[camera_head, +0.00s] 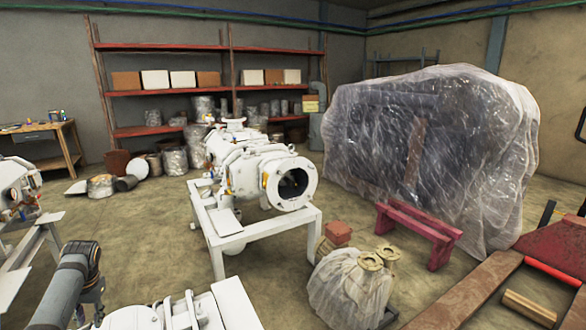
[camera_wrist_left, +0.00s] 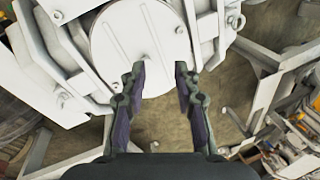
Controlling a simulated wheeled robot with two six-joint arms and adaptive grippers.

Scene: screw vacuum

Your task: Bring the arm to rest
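My left arm (camera_head: 72,288) comes in at the lower left of the head view, grey with a dark joint; its fingertips cannot be made out clearly there. In the left wrist view my left gripper (camera_wrist_left: 160,70) has its two dark fingers apart, with nothing between them. Beyond the fingers is a round white plate (camera_wrist_left: 135,40) on a white machine; whether the fingers touch it I cannot tell. My right gripper is in neither view.
White machinery (camera_head: 190,312) fills the bottom of the head view near my arm. A white pump (camera_head: 262,175) stands on a white frame (camera_head: 272,232) ahead. A plastic-wrapped bulk (camera_head: 440,140), a red bench (camera_head: 420,232) and a wrapped part (camera_head: 350,285) lie to the right. Floor shows between them.

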